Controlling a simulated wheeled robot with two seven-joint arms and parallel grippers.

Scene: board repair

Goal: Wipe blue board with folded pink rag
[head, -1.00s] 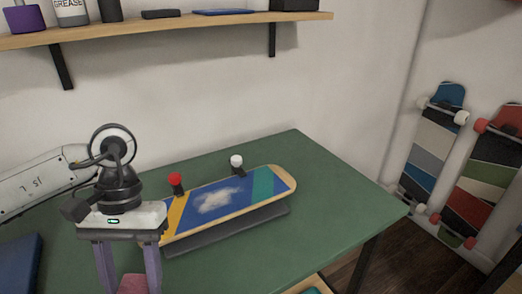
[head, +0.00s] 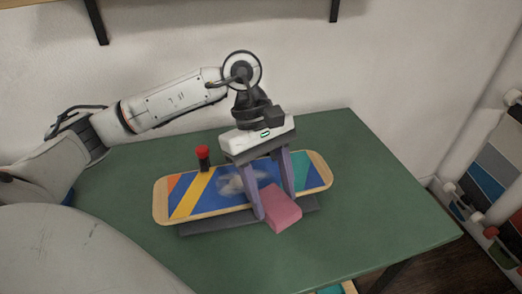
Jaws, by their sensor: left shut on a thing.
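The blue board (head: 205,190) is a skateboard deck with blue, yellow, orange and teal bands and pale wooden ends. It lies on a dark support (head: 205,226) on the green table. A whitish smudge (head: 232,184) shows on its blue middle, partly behind my gripper. My left gripper (head: 272,212) is over the right half of the board, fingers pointing down, shut on the folded pink rag (head: 282,209). The rag is at the board's near edge; I cannot tell whether it touches the board. My right gripper is not in view.
A red-topped clamp (head: 203,158) stands at the board's far edge. The green table (head: 390,215) is clear to the right and in front. Skateboards (head: 484,170) lean by the wall at right. A shelf (head: 45,3) with black brackets is above.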

